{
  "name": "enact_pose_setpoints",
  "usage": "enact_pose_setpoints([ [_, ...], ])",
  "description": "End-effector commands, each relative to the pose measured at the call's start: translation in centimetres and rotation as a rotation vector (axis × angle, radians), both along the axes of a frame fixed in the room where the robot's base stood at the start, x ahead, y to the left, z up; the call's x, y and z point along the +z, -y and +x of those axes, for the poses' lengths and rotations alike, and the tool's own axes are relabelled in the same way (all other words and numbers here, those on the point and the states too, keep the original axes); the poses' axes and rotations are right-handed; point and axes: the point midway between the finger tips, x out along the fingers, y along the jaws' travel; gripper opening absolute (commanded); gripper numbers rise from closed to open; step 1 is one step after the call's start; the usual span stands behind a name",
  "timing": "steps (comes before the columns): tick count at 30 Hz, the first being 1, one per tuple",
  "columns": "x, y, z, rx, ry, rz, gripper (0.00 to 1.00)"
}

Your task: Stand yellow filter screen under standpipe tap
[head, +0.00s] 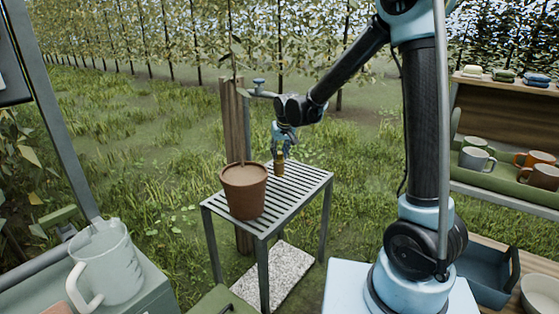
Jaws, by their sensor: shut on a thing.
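The yellow filter screen (279,163) is a small yellow-brown upright piece at the slatted metal stand (307,184). My gripper (281,150) is above it, pointing down, with its fingers shut on its upper part. I cannot tell whether its bottom touches the slats. The standpipe tap (259,88) comes off a wooden post (237,135) behind the stand. My wrist and arm hide part of the tap's spout side.
A brown pot (244,190) stands on the stand's left part, close to the screen. A clear jug (104,262) is at lower left. Shelves with mugs (477,157) are at right. A pale slab (274,275) lies under the stand.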

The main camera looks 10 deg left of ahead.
Motion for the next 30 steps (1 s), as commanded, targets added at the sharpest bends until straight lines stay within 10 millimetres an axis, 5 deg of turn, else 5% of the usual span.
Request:
enact_pose_setpoints([
  [10, -3.3, -0.4, 0.7, 0.000, 0.000, 0.000, 0.03],
  [21, -3.7, -0.4, 0.6, 0.001, 0.000, 0.000, 0.03],
  [22, -3.7, -0.4, 0.6, 0.001, 0.000, 0.000, 0.35],
  [24, -3.7, -0.4, 0.6, 0.001, 0.000, 0.000, 0.50],
  [30, -3.7, -0.5, 0.6, 0.002, 0.000, 0.000, 0.50],
])
